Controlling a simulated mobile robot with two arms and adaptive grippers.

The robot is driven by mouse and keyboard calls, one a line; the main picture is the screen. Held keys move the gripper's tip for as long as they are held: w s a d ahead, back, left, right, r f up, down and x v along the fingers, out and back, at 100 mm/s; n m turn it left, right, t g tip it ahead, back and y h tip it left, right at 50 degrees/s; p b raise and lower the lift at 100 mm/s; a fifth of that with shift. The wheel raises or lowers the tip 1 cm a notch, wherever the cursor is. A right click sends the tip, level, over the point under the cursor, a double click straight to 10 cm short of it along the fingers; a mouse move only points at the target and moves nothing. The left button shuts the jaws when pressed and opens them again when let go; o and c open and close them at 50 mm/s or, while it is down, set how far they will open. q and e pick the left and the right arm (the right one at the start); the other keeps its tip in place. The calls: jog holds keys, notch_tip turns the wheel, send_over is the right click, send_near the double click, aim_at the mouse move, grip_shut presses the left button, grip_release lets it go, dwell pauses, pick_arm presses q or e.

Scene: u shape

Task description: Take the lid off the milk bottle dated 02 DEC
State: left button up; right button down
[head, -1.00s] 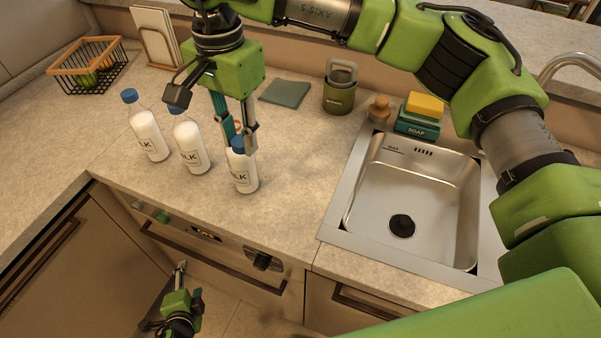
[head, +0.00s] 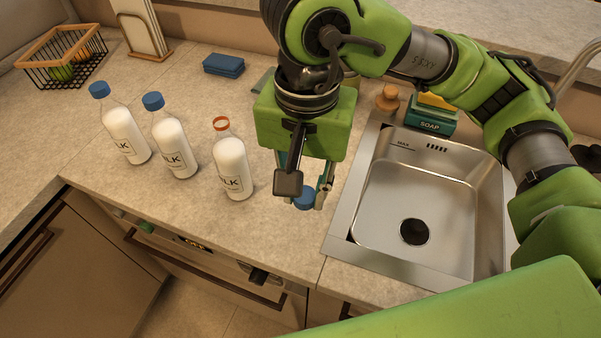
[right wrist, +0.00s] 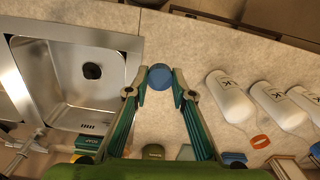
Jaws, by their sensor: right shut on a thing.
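Three white milk bottles stand upright in a row on the counter. The left bottle (head: 125,134) and the middle bottle (head: 173,149) wear blue lids. The right bottle (head: 233,168) has no lid; an orange-red ring shows at its open neck. Their dates are not legible. My right gripper (head: 306,192) is shut on a blue lid (head: 304,199), to the right of the open bottle and apart from it. In the right wrist view the lid (right wrist: 160,76) sits between the two fingertips. How high it is over the counter I cannot tell. My left gripper is not in view.
The sink (head: 424,198) lies right of my right gripper, with a soap box (head: 431,117) and a wooden-topped brush (head: 387,98) behind it. A blue sponge (head: 223,65) and a wire basket (head: 63,60) are at the back. The counter's front edge is close.

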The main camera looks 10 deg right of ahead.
jog(key=w+f+p, duration=0.1)
jog(key=w+f, duration=0.1)
jog(key=w, duration=0.2)
jog(key=w+d+f+p, duration=0.1)
jog(key=w+f, duration=0.2)
jog(key=w, duration=0.1)
jog(key=w+d+f+p, duration=0.1)
jog(key=w+f+p, duration=0.1)
jog(key=w+f, duration=0.1)
jog(key=shift+w+d, duration=0.1)
jog(key=shift+w, duration=0.4)
jog(key=shift+w+f, duration=0.45)
jog(key=shift+f, duration=0.1)
jog(key=f, duration=0.1)
jog(key=f+p, duration=0.2)
jog(key=shift+w+d, duration=0.1)
jog(key=shift+w, duration=0.15)
jog(key=shift+f, duration=0.35)
jog(key=shift+f, duration=0.1)
